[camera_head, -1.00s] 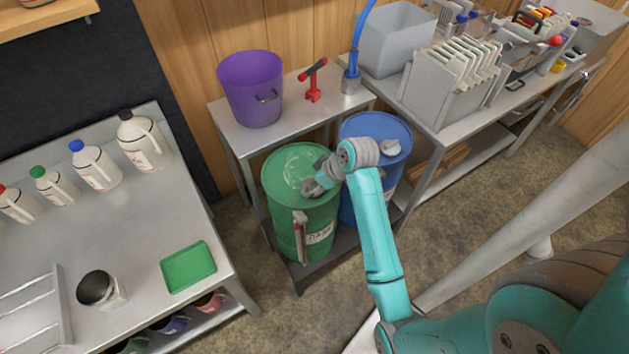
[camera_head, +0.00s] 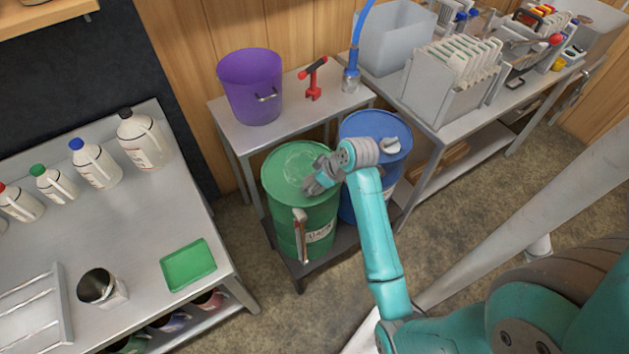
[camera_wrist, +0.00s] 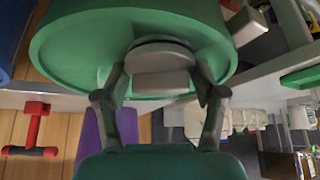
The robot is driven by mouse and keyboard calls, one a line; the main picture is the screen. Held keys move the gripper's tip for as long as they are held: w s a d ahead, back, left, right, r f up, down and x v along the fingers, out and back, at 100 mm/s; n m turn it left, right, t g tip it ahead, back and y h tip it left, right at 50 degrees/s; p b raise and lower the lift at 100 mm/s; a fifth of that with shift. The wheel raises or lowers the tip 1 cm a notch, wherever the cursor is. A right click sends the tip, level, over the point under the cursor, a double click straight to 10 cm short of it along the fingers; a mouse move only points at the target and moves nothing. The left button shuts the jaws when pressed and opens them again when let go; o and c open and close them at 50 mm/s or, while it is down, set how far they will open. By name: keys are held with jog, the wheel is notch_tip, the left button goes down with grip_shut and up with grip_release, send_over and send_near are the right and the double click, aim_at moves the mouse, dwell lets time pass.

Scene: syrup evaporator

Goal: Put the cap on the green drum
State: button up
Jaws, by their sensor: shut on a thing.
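My gripper (camera_head: 315,186) is over the right part of the drum's top. In the wrist view, my gripper (camera_wrist: 160,82) is shut on a grey cap (camera_wrist: 160,57), with one finger on each side. The cap is round with a block-like grip and lies against the drum's top near the rim. What is under it is hidden, so I cannot tell whether it is seated.
A blue drum (camera_head: 362,130) with a pale cap (camera_head: 390,146) stands close on the right. A purple bucket (camera_head: 250,85) and a red tool (camera_head: 313,80) are on the table above. A left bench holds several jugs and a green tray (camera_head: 188,265).

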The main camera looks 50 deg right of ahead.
jog(key=shift+f, duration=0.2)
jog(key=o, duration=1.1)
jog(key=shift+f, duration=0.1)
jog(key=shift+o, duration=0.7)
jog(key=shift+r, duration=0.2)
jog(key=shift+v, duration=3.95)
